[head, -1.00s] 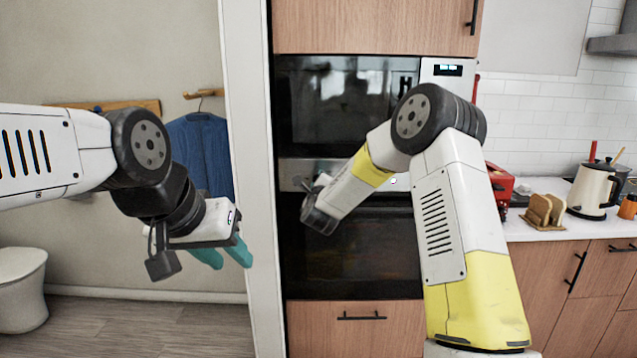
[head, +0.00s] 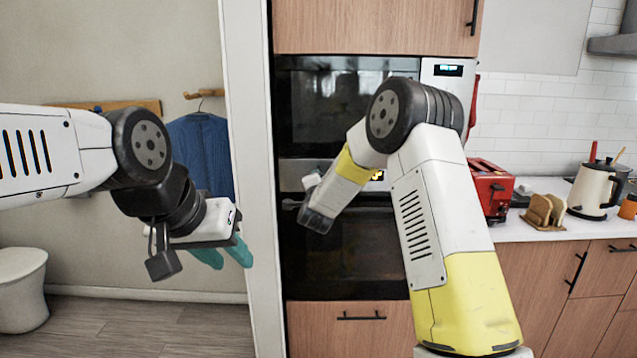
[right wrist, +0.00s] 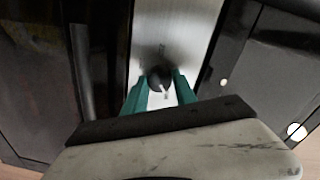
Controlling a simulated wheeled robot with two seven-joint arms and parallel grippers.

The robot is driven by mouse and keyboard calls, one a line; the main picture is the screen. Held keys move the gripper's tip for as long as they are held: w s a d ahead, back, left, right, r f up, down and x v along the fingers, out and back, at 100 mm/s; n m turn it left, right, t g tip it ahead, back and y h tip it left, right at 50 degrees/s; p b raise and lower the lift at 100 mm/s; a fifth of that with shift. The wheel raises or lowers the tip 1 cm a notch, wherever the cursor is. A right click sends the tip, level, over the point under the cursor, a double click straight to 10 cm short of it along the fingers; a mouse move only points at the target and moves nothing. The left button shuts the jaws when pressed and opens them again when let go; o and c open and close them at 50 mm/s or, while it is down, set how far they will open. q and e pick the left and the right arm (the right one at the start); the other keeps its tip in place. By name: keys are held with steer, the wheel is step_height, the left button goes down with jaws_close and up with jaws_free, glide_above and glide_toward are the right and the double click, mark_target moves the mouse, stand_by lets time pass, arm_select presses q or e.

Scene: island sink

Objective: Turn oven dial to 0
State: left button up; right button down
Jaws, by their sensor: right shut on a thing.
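The oven (head: 350,255) is built into the tall cabinet, with a silver control panel (head: 290,172) above its dark glass door. In the right wrist view the oven dial (right wrist: 160,77) is a dark round knob with a pale mark, on the brushed metal panel. My right gripper (right wrist: 162,84) has its teal fingers on both sides of the dial, shut on it. In the head view my right arm hides the dial and the right fingers. My left gripper (head: 225,255) hangs at the left, away from the oven, with teal fingers; the gap between them is unclear.
A dark glass appliance (head: 345,95) sits above the oven. A red toaster (head: 489,188), toast rack (head: 545,210) and cream kettle (head: 594,190) stand on the right counter. A white wall edge (head: 250,150) stands between my left gripper and the oven.

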steer(key=n, duration=0.5)
steer(key=shift+a+f, duration=0.1)
steer(key=shift+a, duration=0.05)
steer(key=n, duration=0.5)
steer(key=shift+f, duration=0.1)
steer(key=shift+n, duration=0.3)
steer(key=c, duration=1)
jaws_free()
steer(key=s, duration=0.7)
steer(key=shift+s, duration=0.4)
